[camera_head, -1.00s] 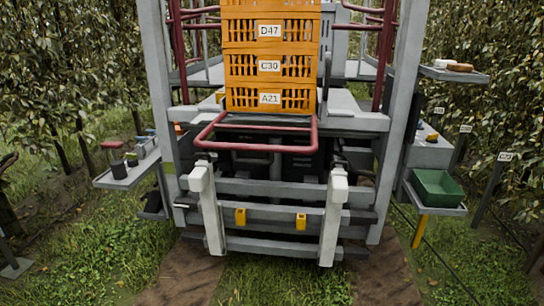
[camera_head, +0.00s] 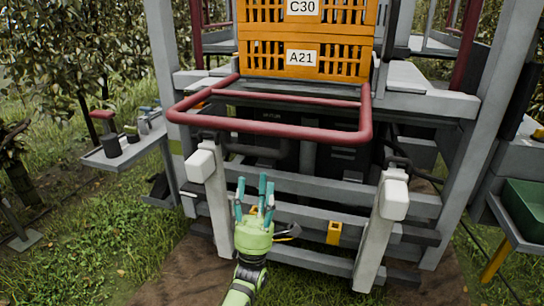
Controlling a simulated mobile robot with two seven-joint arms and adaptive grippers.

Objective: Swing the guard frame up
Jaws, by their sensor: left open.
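The guard frame (camera_head: 270,127) is a dark red tube loop. It sticks out toward me, roughly level, in front of the stacked orange crates (camera_head: 290,58). My left gripper (camera_head: 254,184), green with teal fingers, is raised in the lower middle of the view. Its fingers point up and are spread open with nothing between them. It appears below the frame's front bar and apart from it. The gripper hides part of the grey crossbars behind it. My right gripper is not in view.
Two pale grey uprights with blocky white tops (camera_head: 394,199) flank the gripper. A side shelf with small tools (camera_head: 120,155) is at left. A green bin (camera_head: 524,212) stands on a shelf at right. Grass lies left of the machine.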

